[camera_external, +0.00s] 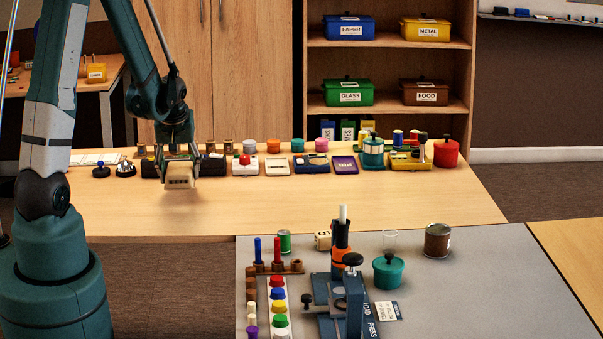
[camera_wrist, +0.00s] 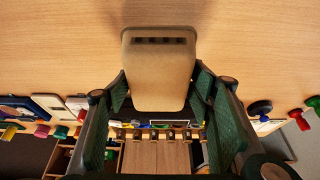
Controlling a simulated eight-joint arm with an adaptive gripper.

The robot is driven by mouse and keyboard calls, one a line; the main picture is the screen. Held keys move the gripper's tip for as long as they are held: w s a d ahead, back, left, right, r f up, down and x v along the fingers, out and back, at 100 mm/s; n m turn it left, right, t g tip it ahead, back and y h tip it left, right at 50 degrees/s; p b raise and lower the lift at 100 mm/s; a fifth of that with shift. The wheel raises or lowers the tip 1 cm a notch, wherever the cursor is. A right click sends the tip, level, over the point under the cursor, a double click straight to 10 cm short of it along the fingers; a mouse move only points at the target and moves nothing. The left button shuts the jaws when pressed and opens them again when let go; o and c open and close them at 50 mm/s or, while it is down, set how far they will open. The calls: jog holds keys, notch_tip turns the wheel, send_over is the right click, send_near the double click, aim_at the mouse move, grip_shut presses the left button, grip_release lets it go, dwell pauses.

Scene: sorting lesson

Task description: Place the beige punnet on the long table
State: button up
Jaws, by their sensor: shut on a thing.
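The beige punnet (camera_external: 180,176) is a small box with a row of dark slots near one edge. My gripper (camera_external: 181,158) is shut on it and holds it over the left part of the long wooden table (camera_external: 330,203). A soft shadow lies on the table beneath it; I cannot tell for sure whether its bottom touches the top. In the wrist view the punnet (camera_wrist: 158,75) sits between my two green-padded fingers (camera_wrist: 160,105), with the bare tabletop (camera_wrist: 60,50) beyond it.
A row of items lines the table's back edge, including a red-button box (camera_external: 245,165), a teal pot (camera_external: 373,153) and a red pot (camera_external: 446,153). The table's front middle is clear. A grey table (camera_external: 480,290) with a press (camera_external: 350,295) stands in front.

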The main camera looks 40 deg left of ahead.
jog(key=shift+f+b, duration=0.55)
jog(key=shift+f, duration=1.35)
jog(key=shift+f, duration=0.1)
jog(key=o, duration=0.8)
jog(key=shift+c, duration=0.2)
jog(key=shift+p+v, duration=1.6)
jog(key=shift+v, duration=4.5)
